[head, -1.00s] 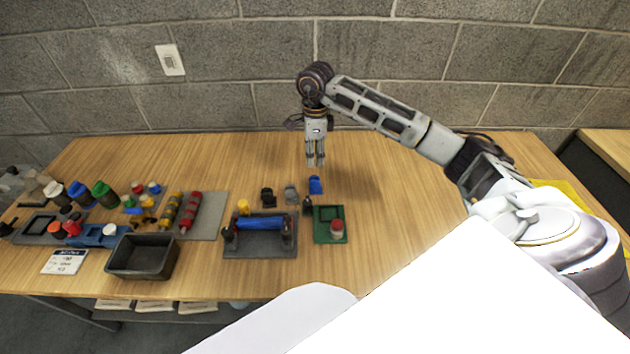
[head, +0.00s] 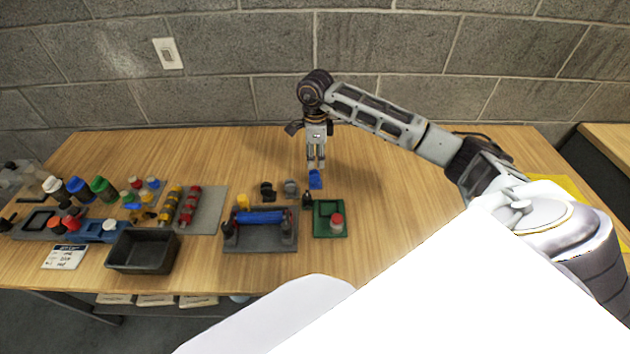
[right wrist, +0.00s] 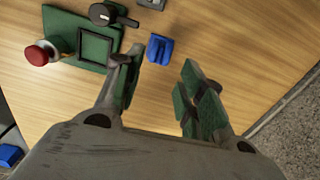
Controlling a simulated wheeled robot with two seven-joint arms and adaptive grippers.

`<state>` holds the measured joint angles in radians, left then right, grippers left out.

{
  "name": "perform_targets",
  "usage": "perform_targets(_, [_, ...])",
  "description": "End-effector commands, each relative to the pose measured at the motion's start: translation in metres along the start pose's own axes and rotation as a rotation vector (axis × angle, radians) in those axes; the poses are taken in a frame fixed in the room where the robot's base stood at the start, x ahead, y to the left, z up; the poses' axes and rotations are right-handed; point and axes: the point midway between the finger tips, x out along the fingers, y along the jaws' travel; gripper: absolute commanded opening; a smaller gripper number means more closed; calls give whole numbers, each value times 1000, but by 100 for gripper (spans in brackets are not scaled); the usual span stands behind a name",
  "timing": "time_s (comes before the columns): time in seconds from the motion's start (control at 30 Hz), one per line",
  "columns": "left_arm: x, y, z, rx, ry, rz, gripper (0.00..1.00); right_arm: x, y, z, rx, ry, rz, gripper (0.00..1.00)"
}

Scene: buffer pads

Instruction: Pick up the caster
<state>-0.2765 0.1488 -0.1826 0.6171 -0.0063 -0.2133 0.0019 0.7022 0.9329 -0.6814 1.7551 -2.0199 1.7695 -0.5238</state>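A small blue piece (head: 315,179), which I take to be the caster, rests on the wooden table (head: 400,215). My right gripper (head: 316,166) points down just above and behind it in the head view. In the right wrist view the blue piece (right wrist: 160,48) lies beyond the two spread green-padded fingers (right wrist: 158,85), closer to the left one. Nothing is between the pads, and the gripper does not touch the piece. My left gripper is not in view.
A green tray (head: 318,231) with a red knob and a dark-handled part stands close by. A grey fixture with a blue roller (head: 259,217), small dark and grey parts (head: 290,188), and a black bin (head: 142,266) are left. The table is clear to the right.

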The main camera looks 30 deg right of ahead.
Motion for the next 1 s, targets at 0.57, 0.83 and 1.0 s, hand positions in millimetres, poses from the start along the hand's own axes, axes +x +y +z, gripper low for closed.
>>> perform_targets(0.57, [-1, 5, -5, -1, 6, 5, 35, 44, 0, 0, -1, -1, -1, 39])
perform_targets(0.83, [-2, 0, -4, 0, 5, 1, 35, 46, 0, 0, -1, -1, 0, 39])
perform_targets(1.0, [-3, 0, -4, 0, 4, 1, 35, 56, 1, 0, 0, 0, 3, 39])
